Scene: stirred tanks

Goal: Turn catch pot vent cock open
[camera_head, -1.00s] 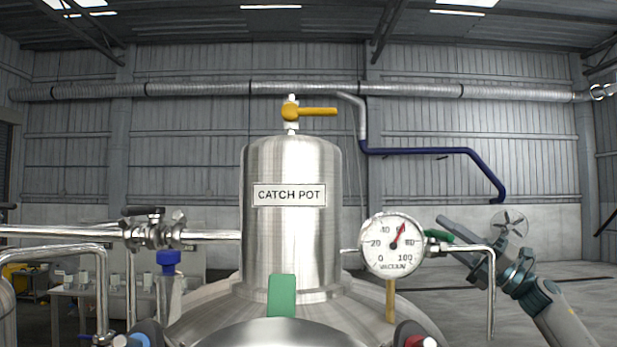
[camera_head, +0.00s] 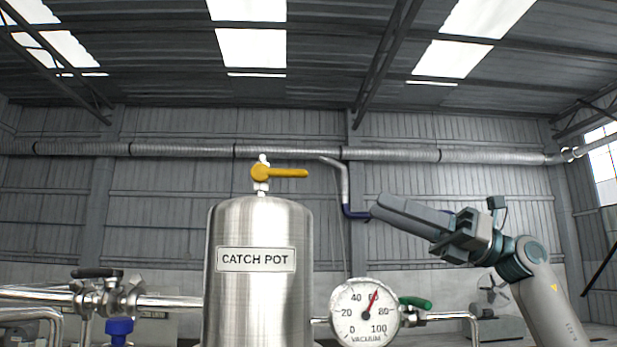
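The catch pot (camera_head: 259,300) is a shiny steel cylinder with a "CATCH POT" label. On its top stands the vent cock (camera_head: 261,187), a small valve with a yellow lever (camera_head: 282,173). The lever lies level and points right. My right gripper (camera_head: 377,207) is raised to the right of the pot, its fingers pointing left towards the cock. It is apart from the lever and touches nothing visible. The fingers are seen nearly side-on, so their gap cannot be judged. My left gripper is out of view.
A round vacuum gauge (camera_head: 364,312) stands right of the pot, its red needle near 60. A green-handled valve (camera_head: 415,302) is beside it. A pipe with a black-handled valve (camera_head: 97,273) and a blue knob (camera_head: 119,330) is at left. Space around the lever looks clear.

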